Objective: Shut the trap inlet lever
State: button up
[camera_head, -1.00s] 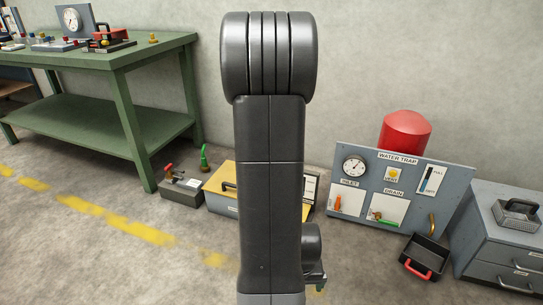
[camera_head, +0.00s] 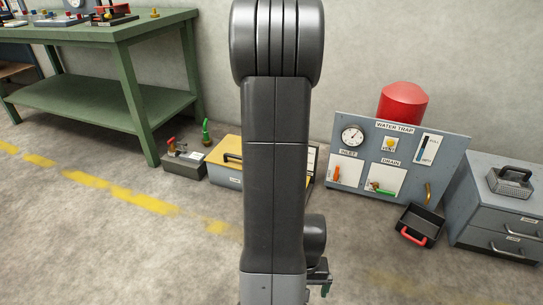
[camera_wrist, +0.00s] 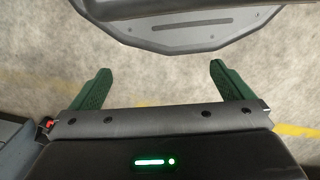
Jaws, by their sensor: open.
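The grey water trap panel (camera_head: 443,160) leans near the wall at the right in the head view. Its orange inlet lever (camera_head: 337,173) sits on a white plate under the INLET label, at the panel's left. A green drain lever (camera_head: 382,190) is on a second white plate to its right. My gripper (camera_wrist: 158,88) is open and empty in the wrist view, its green fingers wide apart over bare floor. In the head view only a small part of it shows low, left of the panel and apart from it. The lever is not in the wrist view.
A black tray with a red handle (camera_head: 417,234) stands in front of the panel. A grey drawer cabinet (camera_head: 498,230) is at the right, a yellow-topped box (camera_head: 229,155) at the left. A green workbench (camera_head: 100,32) stands further left. The front floor is clear.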

aim_at(335, 178)
jog(key=i+l+z, duration=0.1)
jog(key=i, duration=0.4)
jog(key=i+l, duration=0.25)
jog(key=i, duration=0.3)
jog(key=k+z, duration=0.05)
